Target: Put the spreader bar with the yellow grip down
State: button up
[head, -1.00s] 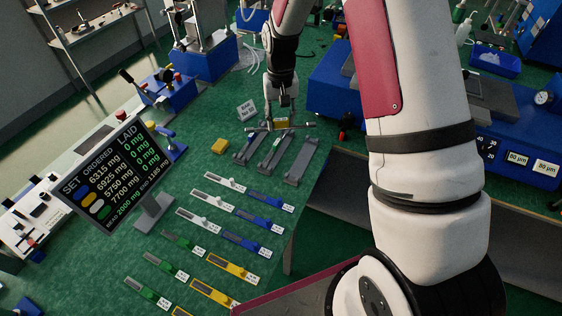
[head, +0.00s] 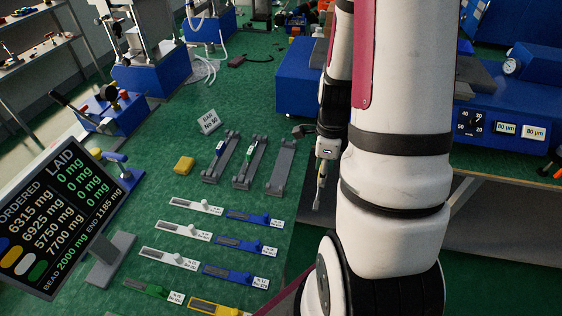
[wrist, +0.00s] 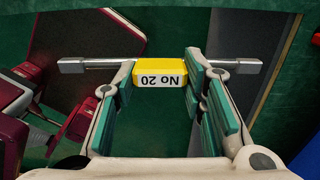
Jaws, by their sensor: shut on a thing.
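The spreader bar (wrist: 85,66) is a grey metal bar with a yellow grip (wrist: 160,73) labelled No 20, upside down in the wrist view. My gripper (wrist: 162,84) is shut on the yellow grip, with a bar end sticking out on each side. In the head view my gripper (head: 320,185) hangs right of the grey cradles, by the bench edge; the bar is hard to make out there. Of three cradles, the left one (head: 209,178) holds a bar with a blue grip and the middle one (head: 241,183) one with a green grip. The right cradle (head: 281,167) is empty.
A sign reading BAR No 50 (head: 208,121) stands behind the cradles, and a yellow block (head: 184,165) lies left of them. Labelled white, blue, green and yellow strips lie in front. A monitor (head: 70,215) stands at left. Blue machines (head: 305,86) stand behind.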

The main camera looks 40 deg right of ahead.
jog(key=w, duration=0.4)
jog(key=w+a+f, duration=0.1)
jog(key=w, duration=0.9)
jog(key=shift+w+a+f, duration=0.2)
jog(key=shift+a, duration=0.05)
jog(key=shift+f, duration=1.7)
jog(key=shift+f, duration=0.15)
jog(key=o, duration=1.3)
